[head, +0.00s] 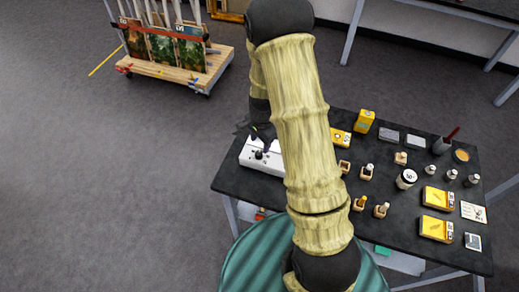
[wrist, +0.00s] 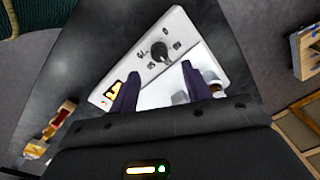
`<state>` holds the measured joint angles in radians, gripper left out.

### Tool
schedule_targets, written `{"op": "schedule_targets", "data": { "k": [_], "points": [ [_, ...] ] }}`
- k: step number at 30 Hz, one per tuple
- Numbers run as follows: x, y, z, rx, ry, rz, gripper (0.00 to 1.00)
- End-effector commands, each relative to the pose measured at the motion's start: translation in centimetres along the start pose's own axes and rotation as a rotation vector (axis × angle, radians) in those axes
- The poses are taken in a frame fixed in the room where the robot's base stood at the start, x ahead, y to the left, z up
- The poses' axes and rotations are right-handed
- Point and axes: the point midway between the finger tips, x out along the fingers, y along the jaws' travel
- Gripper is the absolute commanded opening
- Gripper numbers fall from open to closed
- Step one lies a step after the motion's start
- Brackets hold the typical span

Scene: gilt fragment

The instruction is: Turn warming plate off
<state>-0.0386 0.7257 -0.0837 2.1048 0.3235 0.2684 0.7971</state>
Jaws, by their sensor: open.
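The warming plate (head: 246,155) is a white, box-shaped unit at the left end of the black table. In the wrist view its white control panel (wrist: 190,25) faces me, with a round black knob (wrist: 159,52) and printed marks around it. A small red and orange light or label shows at the panel's left end. My gripper (wrist: 158,78) is open, its two dark fingers apart with the knob just beyond and between them. I cannot tell whether a finger touches the panel. In the head view my arm hides part of the plate.
The black table (head: 395,225) holds several small bottles, yellow boxes (head: 437,229) and wooden blocks to the right of my arm. A wooden cart (head: 170,72) with paintings stands at the back left. The floor left of the table is clear.

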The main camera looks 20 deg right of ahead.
Motion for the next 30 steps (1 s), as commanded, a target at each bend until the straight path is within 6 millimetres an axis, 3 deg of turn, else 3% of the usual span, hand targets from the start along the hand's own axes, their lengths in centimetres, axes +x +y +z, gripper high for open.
{"op": "schedule_targets", "data": {
  "k": [12, 25, 30],
  "points": [
    [5.3, 0.2, -0.3, 0.007, -0.001, 0.003, 0.48],
    [6.4, 0.0, 0.0, 0.001, 0.0, -0.001, 0.48],
    [6.4, 0.0, 0.0, 0.001, 0.0, -0.001, 0.17]
  ]
}}
